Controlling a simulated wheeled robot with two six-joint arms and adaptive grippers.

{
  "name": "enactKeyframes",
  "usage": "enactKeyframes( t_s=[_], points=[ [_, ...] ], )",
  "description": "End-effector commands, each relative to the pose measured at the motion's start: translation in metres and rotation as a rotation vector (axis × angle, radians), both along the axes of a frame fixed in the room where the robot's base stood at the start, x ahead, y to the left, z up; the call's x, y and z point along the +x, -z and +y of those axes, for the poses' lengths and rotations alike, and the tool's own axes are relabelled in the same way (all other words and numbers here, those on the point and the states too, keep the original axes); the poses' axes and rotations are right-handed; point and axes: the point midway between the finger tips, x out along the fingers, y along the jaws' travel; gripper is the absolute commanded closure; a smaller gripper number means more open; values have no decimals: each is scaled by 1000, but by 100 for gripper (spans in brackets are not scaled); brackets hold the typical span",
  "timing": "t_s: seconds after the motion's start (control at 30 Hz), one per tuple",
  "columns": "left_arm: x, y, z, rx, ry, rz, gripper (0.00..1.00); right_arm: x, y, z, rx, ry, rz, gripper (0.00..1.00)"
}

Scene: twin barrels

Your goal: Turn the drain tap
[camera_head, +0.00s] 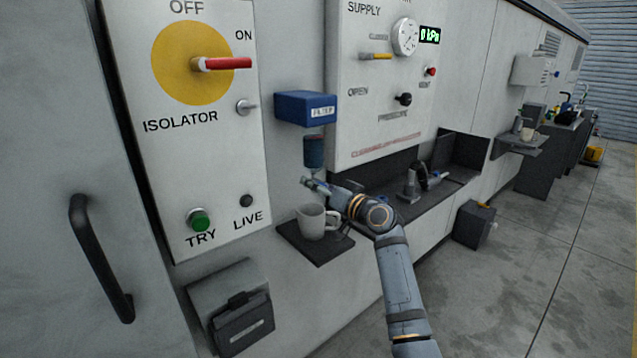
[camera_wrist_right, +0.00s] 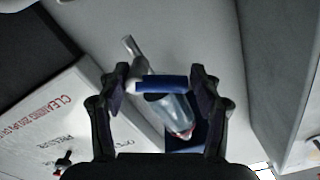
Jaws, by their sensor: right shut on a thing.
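The blue filter head (camera_head: 306,108) is fixed to the wall panel, with its bowl (camera_head: 314,152) hanging below. In the right wrist view the clear bowl (camera_wrist_right: 176,112) shows behind the fingers, with red near its far end. The drain tap's blue handle (camera_wrist_right: 165,82) lies across between the two fingers, with a pale stub beside it. My right gripper (camera_head: 311,184) is just under the bowl, shut on the tap handle, one finger at each end. In the head view the tap is too small to make out clearly. My left gripper is not in view.
A white mug (camera_head: 311,222) stands on a dark shelf (camera_head: 320,250) below the filter. The isolator panel (camera_head: 205,150) is to the left, with a red handle and green button. The supply panel (camera_head: 375,110) with its gauge (camera_head: 405,37) is to the right, above a dark trough.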

Motion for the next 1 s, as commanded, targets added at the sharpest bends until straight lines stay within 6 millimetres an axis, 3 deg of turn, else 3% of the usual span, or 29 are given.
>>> enactKeyframes(
  t_s=[0.77, 0.8, 0.93, 1.0],
  points=[
    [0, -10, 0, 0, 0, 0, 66, 1, -3, 0, 103, -3, 73, 67],
    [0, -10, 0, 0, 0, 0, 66, 1, -3, 0, 103, -3, 73, 34],
    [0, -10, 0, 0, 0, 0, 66, 1, -3, -1, 102, -2, 73, 16],
    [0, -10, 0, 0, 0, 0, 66, 1, -3, -1, 101, -2, 72, 14]
  ],
)
